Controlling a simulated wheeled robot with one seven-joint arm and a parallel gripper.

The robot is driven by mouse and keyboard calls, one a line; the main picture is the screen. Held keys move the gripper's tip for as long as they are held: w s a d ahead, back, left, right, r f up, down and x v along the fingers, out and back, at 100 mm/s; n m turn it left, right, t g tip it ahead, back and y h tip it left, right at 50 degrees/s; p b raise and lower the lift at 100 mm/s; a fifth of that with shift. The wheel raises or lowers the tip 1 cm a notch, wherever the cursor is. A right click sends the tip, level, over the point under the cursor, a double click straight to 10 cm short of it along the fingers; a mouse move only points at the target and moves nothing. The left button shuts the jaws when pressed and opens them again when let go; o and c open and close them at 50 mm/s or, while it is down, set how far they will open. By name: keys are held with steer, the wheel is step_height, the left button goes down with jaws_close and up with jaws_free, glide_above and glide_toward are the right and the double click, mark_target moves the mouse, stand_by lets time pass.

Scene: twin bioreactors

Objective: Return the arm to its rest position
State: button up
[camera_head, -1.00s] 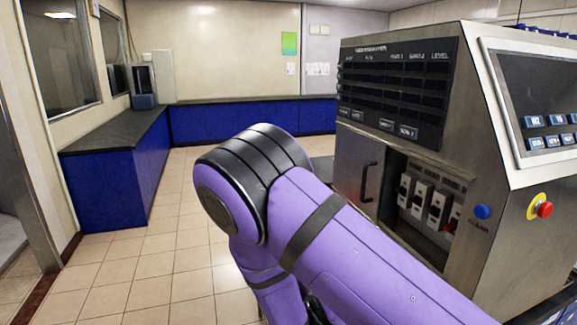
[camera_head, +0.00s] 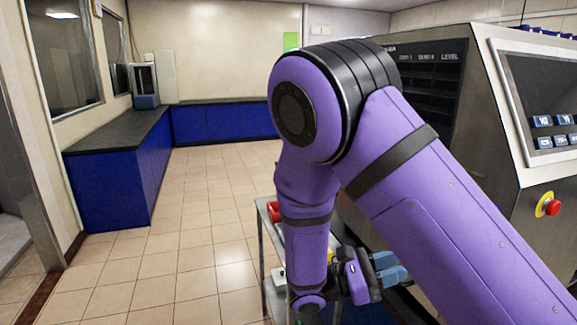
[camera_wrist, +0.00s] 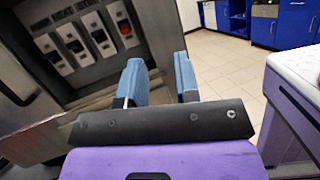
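My purple arm fills the right middle of the head view, with its elbow raised and its forearm hanging down. My gripper (camera_head: 388,268) is at the lower end of the forearm and points right, towards the machine's front. Its two blue fingers also show in the wrist view (camera_wrist: 160,82), with a clear gap between them and nothing held. The bioreactor machine (camera_head: 525,170) stands on the right. Its row of switches (camera_wrist: 75,40) shows at the upper left of the wrist view, apart from the fingers. In the head view my arm hides that row.
A small cart (camera_head: 262,235) with a red item (camera_head: 274,211) stands behind my forearm. A red emergency button (camera_head: 552,207) sits on the machine's front. Blue cabinets (camera_head: 110,190) line the left and back walls. The tiled floor (camera_head: 190,240) at left is clear.

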steer(key=s+d+r+m+g+y, duration=0.5)
steer(key=s+d+r+m+y, duration=0.45)
steer(key=y, duration=0.45)
steer(key=s+r+m+t+y, duration=0.7)
steer(key=r+t, duration=0.3)
steer(key=shift+s+d+y, duration=0.2)
steer(key=shift+s+y, duration=0.1)
